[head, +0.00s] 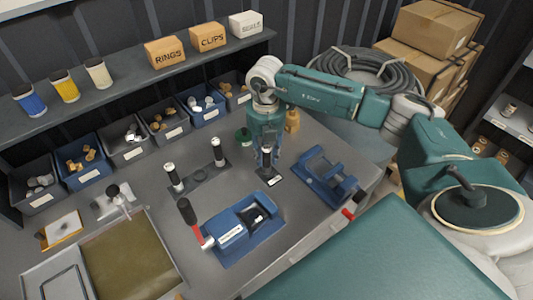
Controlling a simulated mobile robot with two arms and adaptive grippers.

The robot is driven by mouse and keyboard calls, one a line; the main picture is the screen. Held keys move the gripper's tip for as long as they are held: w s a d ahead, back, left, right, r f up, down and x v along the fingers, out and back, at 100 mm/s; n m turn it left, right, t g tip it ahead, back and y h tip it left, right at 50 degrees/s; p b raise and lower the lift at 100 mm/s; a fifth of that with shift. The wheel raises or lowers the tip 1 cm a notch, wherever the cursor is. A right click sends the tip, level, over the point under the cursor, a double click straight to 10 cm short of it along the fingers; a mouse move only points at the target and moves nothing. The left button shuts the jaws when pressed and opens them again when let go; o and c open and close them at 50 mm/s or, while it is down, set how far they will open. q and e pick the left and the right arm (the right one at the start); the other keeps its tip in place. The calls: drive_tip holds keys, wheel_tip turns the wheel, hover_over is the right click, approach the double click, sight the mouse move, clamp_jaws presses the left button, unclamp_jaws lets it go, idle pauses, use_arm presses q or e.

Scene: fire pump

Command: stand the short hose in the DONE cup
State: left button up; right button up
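My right gripper (267,158) points down from the teal arm at the middle of the bench. Its fingers are around a dark upright piece with a pale top, which looks like the short hose (266,152). The lower end of the piece is at a small dark holder with a white label (272,179), which looks like the DONE cup. The label is too small to read, and the fingers hide whether the hose is seated. Two similar black pieces with pale ends, one left (174,178) and one right (217,151), stand upright in a dark rack (206,183). My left gripper is not in view.
A blue fixture with a red-and-black lever (233,232) stands in front of the gripper. A blue cradle (325,177) is close on its right. Parts bins (85,177) line the back below a shelf. A brown-green mat (128,262) lies front left.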

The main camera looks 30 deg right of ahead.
drive_tip(key=shift+r, duration=0.15)
wheel_tip(320, 180, up, 11)
drive_tip(key=b, duration=0.3)
drive_tip(key=shift+a+b, duration=0.1)
drive_tip(key=shift+b, duration=0.3)
drive_tip(key=shift+r, duration=0.55)
